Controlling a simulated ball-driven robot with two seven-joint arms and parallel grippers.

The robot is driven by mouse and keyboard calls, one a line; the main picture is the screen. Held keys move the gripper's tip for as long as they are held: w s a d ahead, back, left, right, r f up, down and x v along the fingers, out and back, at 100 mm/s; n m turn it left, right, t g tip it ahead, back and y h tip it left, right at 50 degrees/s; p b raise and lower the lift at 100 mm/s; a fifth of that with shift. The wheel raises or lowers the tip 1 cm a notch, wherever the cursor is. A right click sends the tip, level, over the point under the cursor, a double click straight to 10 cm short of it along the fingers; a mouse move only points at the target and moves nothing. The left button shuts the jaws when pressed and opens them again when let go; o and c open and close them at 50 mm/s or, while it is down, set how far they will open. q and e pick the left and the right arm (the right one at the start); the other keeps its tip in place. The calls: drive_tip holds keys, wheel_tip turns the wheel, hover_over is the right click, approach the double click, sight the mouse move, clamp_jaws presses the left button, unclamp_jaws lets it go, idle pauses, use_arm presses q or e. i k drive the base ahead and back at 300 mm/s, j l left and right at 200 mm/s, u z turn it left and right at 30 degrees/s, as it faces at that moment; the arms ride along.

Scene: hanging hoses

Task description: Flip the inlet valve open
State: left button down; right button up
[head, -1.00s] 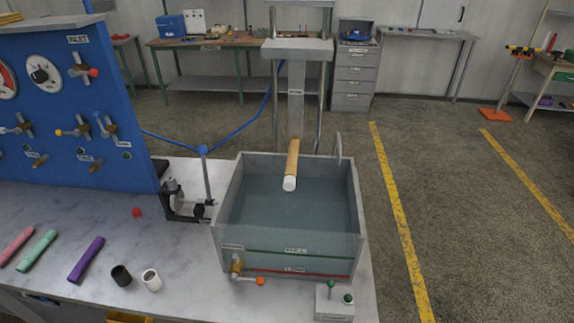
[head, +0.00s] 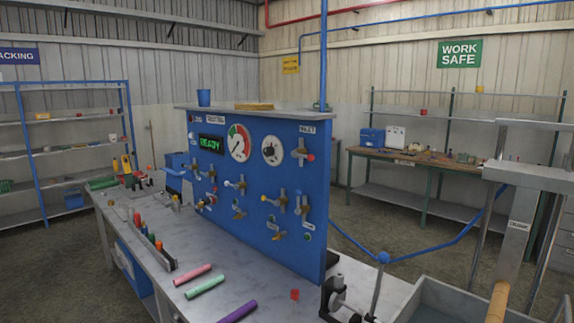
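The inlet valve (head: 301,153) is on the upper right of the blue panel (head: 262,190), under a label reading INLET. It has a metal body and a handle with a red tip on its right side. The exact angle of the handle is too small to tell. Neither of my grippers is in the head view.
A grey bench (head: 165,245) carries the panel, with pink, green and purple tubes lying in front. Several other valves and two gauges are on the panel. A clamp (head: 338,300) and grey water tank (head: 440,300) stand at the right. A display reads READY (head: 211,144).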

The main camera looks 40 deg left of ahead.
sight(310, 157)
drive_tip(key=u, duration=1.05)
